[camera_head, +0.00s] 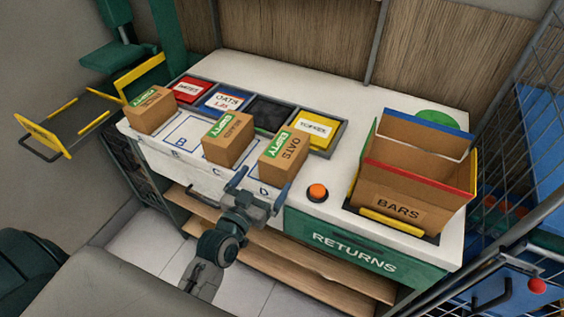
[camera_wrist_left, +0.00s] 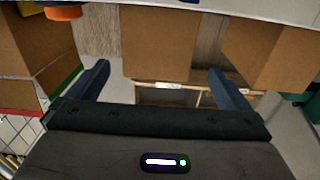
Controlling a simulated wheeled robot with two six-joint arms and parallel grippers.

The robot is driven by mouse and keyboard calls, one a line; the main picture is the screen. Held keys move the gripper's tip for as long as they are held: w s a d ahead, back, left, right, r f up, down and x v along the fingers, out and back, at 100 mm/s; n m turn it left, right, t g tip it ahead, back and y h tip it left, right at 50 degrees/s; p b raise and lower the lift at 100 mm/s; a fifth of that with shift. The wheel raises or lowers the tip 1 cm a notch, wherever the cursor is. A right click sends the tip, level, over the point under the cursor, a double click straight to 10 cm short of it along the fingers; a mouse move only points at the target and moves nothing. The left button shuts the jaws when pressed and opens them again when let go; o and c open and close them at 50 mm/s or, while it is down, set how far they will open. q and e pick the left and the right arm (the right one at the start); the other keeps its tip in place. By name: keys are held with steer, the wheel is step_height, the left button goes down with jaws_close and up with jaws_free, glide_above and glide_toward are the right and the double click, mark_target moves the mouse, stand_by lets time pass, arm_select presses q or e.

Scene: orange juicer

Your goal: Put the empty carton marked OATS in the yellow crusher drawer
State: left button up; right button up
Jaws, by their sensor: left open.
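The carton marked OATS (camera_head: 285,160), brown with a green EMPTY label, stands on the white counter's front edge by the letter D. My left gripper (camera_head: 260,186) is open and empty, just in front of and below this carton. In the left wrist view, which looks inverted, the plain brown carton between the open fingers (camera_wrist_left: 158,85) appears to be the same one (camera_wrist_left: 155,40), apart from them. A dark tray with yellow ends (camera_head: 44,137) at the far left, beside green machinery, looks like the yellow crusher drawer, pulled out and empty. My right gripper is not in view.
Two more EMPTY cartons (camera_head: 228,142) (camera_head: 150,112) stand to the left along the counter (camera_head: 345,92). An orange button (camera_head: 317,193) and a large open BARS box (camera_head: 400,205) are to the right. A green RETURNS panel (camera_head: 352,253) is below; a wire cage (camera_head: 515,130) borders the right.

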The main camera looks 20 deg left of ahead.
mark_target(278, 173)
arm_select(q)
steer(key=shift+w+d, duration=0.1)
steer(key=shift+w, duration=1)
steer(key=shift+w+d+r+p, duration=0.1)
steer(key=shift+w+r+p, duration=0.1)
steer(key=shift+w+p, duration=0.35)
steer(key=w, duration=0.1)
steer(key=w+p, duration=0.1)
steer(key=w, duration=0.1)
steer(key=shift+w+d, duration=0.3)
steer(key=shift+w+f, duration=0.15)
steer(key=shift+w, duration=0.25)
steer(key=shift+s, duration=0.1)
steer(key=shift+c, duration=0.2)
steer(key=c, duration=1.1)
steer(key=shift+o, duration=0.2)
steer(key=shift+p, duration=0.3)
